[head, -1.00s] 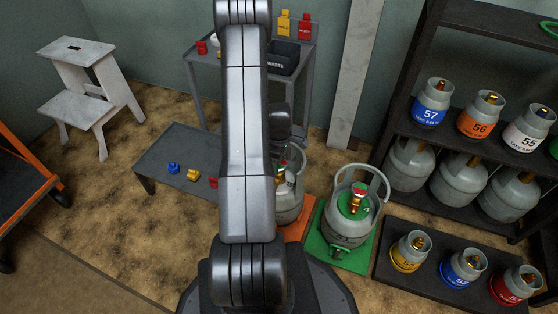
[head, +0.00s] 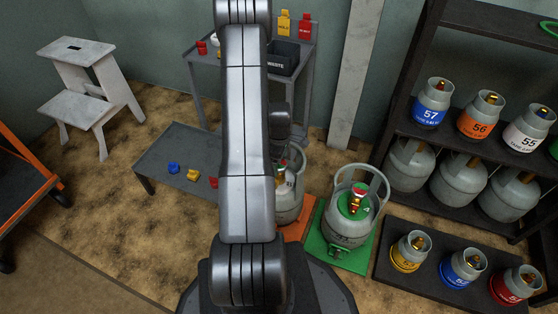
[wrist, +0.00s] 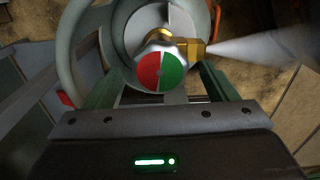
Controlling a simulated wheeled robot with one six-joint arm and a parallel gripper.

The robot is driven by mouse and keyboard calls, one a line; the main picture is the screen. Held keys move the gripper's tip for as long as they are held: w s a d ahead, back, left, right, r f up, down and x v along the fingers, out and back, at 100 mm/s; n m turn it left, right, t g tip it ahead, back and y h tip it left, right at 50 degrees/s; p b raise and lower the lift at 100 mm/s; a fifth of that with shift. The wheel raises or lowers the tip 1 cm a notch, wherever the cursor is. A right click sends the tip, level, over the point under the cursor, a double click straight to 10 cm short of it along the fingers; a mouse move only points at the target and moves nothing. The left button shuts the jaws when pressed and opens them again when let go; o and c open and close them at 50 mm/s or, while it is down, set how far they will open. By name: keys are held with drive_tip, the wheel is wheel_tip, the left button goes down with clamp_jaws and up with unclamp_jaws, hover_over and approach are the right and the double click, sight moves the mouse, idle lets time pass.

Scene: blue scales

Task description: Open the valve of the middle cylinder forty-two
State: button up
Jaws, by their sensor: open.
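In the wrist view, a valve knob with a half red, half green face (wrist: 160,71) sits on a brass valve body (wrist: 186,47) atop a grey cylinder (wrist: 125,30). Red is on the left, green on the right. A pale cone-shaped plume (wrist: 262,47) spreads rightward from the brass outlet. My gripper (wrist: 160,88) is open, with one finger on each side of the knob; contact cannot be told. In the head view, a grey cylinder (head: 290,208) on an orange base is partly hidden behind my arm. Its number cannot be read surely.
Close to its right, another grey cylinder (head: 352,215) stands on a green base (head: 335,258). A dark rack (head: 400,145) with cylinders is at right. A low grey table (head: 165,155) with small coloured parts is at left.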

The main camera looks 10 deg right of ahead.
wheel_tip(320, 180, up, 14)
drive_tip(key=p, duration=0.4)
drive_tip(key=shift+f, duration=0.15)
wheel_tip(320, 180, down, 14)
drive_tip(key=b, duration=0.4)
idle(0.4)
